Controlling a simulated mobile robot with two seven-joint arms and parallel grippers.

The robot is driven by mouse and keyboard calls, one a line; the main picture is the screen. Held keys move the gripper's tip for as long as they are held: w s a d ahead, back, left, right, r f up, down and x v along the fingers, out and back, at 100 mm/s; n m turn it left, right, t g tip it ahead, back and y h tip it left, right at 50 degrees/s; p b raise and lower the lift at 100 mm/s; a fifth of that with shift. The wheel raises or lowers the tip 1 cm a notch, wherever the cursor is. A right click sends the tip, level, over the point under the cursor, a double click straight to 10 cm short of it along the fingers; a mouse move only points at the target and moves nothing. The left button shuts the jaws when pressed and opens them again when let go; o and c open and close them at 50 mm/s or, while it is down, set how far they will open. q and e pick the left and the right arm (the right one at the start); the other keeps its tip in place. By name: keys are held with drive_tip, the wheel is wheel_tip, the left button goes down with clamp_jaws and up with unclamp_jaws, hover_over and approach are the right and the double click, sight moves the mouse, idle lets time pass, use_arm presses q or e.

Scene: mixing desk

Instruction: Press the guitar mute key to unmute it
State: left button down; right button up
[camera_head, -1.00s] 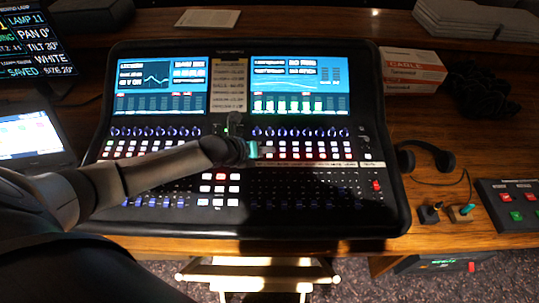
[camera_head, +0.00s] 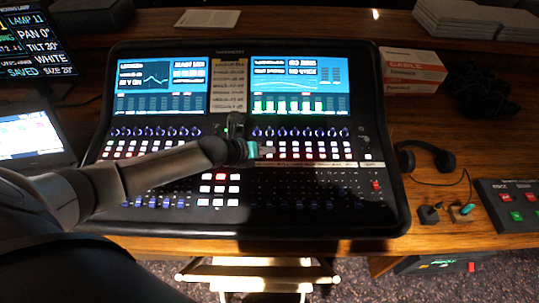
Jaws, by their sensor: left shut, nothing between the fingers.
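The mixing desk (camera_head: 323,215) lies on the wooden table with two lit screens at its back. Rows of lit mute keys (camera_head: 315,150) run across its middle, some red and some white. The guitar key's label is too small to read. My left arm reaches in from the left over the desk. My left gripper (camera_head: 252,150), with a teal tip, is shut and empty at the key rows just right of the desk's middle. It hides the keys under it, and I cannot tell whether it touches one. My right gripper is not in view.
Headphones (camera_head: 447,158) and a small control box (camera_head: 512,200) lie to the right. A cable box (camera_head: 413,72) stands behind them. A laptop (camera_head: 30,138) and a lamp display (camera_head: 30,42) are at the left. A stool (camera_head: 255,270) stands below the table's front edge.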

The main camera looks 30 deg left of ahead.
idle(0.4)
use_arm(q)
drive_tip(key=shift+f+b, duration=0.45)
drive_tip(key=shift+f, duration=0.05)
drive_tip(key=shift+f, duration=0.2)
idle(0.4)
drive_tip(key=shift+r+p, duration=0.45)
drive_tip(key=shift+r, duration=0.25)
drive_tip(key=r+p, duration=0.5)
drive_tip(key=shift+s+d, duration=0.1)
drive_tip(key=shift+s, duration=0.15)
